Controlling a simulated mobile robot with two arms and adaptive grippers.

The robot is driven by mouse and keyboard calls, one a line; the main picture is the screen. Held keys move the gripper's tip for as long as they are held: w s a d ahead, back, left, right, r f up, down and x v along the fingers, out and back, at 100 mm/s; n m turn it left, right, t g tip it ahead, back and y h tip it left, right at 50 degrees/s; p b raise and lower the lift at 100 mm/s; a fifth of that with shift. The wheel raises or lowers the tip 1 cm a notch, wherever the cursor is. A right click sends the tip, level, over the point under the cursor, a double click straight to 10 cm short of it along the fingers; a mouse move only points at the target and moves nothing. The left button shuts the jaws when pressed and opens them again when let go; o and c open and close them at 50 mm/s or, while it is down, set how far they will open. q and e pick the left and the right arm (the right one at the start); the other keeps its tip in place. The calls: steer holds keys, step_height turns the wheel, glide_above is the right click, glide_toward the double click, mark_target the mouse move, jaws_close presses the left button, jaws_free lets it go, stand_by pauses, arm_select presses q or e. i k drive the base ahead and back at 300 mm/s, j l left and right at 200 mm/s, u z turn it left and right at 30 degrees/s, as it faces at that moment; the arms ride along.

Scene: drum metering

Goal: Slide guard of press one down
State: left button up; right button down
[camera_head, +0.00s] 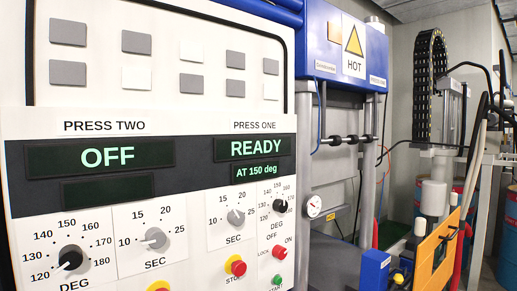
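The control panel (200,120) fills the left side, and its PRESS ONE display (255,149) reads READY, AT 150 deg. A blue-topped press (315,45) with a HOT warning sign (353,48) stands right of the panel. A horizontal bar with black knobs (350,139) crosses the front of this press below the blue head. I cannot tell for sure whether this bar belongs to the guard, or how far up or down the guard is. The panel hides the press's left part. Neither of my grippers is in view.
A dial gauge (313,206) sits on the press below the bar. An orange panel (436,251) with a black handle and a blue box (375,270) stand at lower right. A black cable chain (430,85) rises behind. Blue drums (508,230) stand at the far right.

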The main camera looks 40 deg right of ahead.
mark_target(424, 280)
steer(key=z, duration=2.3)
steer(key=i+l+u, duration=0.1)
steer(key=u, duration=0.3)
steer(key=i+l+u, duration=0.2)
steer(key=u, duration=0.2)
